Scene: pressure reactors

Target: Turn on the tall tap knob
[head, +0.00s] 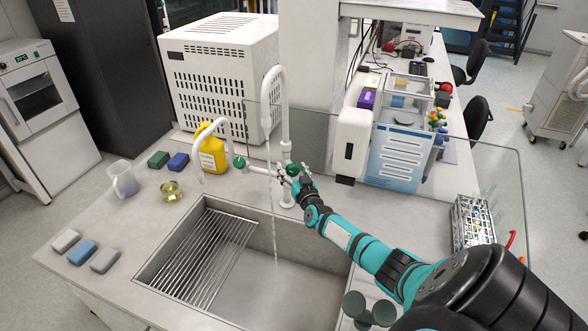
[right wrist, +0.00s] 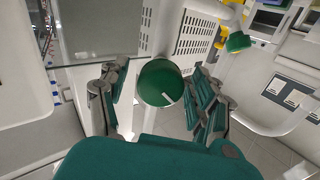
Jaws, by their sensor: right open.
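The tall white tap (head: 284,115) stands behind the sink, its curved spout over the basin. A thin stream of water (head: 274,225) falls from that spout into the sink. Its round green knob (head: 292,170) is at the tap's base, with my right gripper (head: 297,174) at it. In the right wrist view the green knob (right wrist: 160,82), with a pale mark on its face, sits between the spread fingers of my right gripper (right wrist: 158,98). The fingers are open, with gaps on both sides of the knob. My left gripper is not in view.
A lower white tap (head: 205,135) with a second green knob (head: 239,162) stands to the left. A white dispenser (head: 352,143) stands to the right.

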